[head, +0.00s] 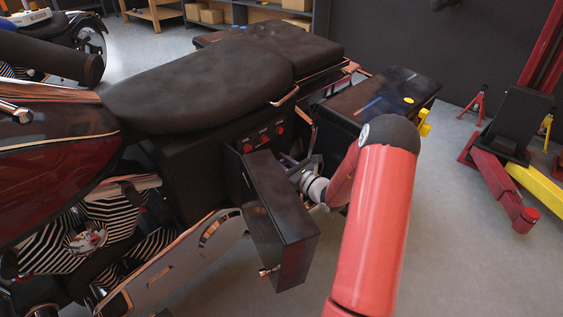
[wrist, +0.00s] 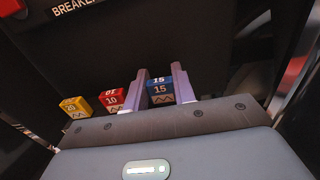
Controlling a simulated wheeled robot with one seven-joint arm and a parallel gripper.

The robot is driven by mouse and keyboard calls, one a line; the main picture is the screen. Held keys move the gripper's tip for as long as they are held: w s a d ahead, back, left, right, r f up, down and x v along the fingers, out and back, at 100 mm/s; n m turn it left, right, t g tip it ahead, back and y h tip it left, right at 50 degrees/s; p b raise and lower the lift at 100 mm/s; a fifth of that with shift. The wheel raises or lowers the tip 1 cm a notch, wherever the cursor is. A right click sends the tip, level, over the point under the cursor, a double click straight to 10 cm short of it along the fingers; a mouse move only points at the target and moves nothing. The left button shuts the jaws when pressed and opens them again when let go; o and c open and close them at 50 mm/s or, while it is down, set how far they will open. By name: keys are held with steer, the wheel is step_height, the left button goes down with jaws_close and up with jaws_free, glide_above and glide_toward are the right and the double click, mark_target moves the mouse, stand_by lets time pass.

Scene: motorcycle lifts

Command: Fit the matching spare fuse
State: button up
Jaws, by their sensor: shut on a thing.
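My gripper (wrist: 161,78) is shut on a blue fuse marked 15 (wrist: 161,95), which sits between its two fingers in the wrist view. To its left are a red fuse marked 10 (wrist: 112,99) and a yellow fuse (wrist: 76,107), whose number looks like 20. In the head view my gripper (head: 291,163) reaches into the dark side compartment (head: 228,170) under the motorcycle seat. Its fingertips and the fuses are hard to make out there.
An open black cover (head: 280,220) hangs in front of the compartment, close to my gripper. Red knobs (head: 264,138) line the compartment's upper panel, and a "BREAKER" label (wrist: 82,6) shows above the fuses. A black case (head: 385,95) stands right.

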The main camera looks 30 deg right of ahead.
steer(key=o, duration=1.1)
steer(key=shift+s, duration=0.1)
steer(key=v, duration=0.7)
steer(key=shift+s+d, duration=0.15)
steer(key=shift+s, duration=0.15)
steer(key=shift+f, duration=0.1)
